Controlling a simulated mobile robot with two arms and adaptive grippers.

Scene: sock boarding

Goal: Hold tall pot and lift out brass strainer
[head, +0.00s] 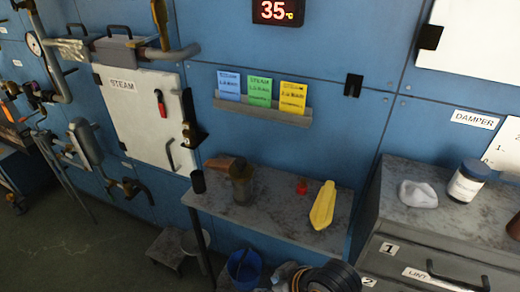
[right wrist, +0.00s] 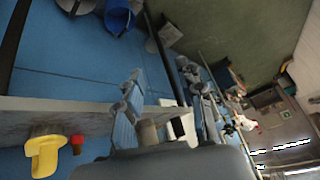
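The tall pot (head: 241,188) is a dark brownish, upright vessel on the grey shelf table (head: 275,207) in the head view. A brown piece (head: 219,163) shows at its upper left; I cannot tell whether this belongs to the brass strainer. The strainer is not clearly distinguishable. My right gripper (right wrist: 160,92) shows in the tilted right wrist view, its fingers apart. A small tan cylinder (right wrist: 148,132) shows beyond its body, partly hidden; I cannot tell what it is. Neither gripper shows in the head view.
A black cup (head: 198,181) stands left of the pot. A small red object (head: 301,187) and a yellow object (head: 323,206) lie to the right. A blue bucket (head: 245,269) sits below. A grey drawer cabinet (head: 405,238) stands at the right.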

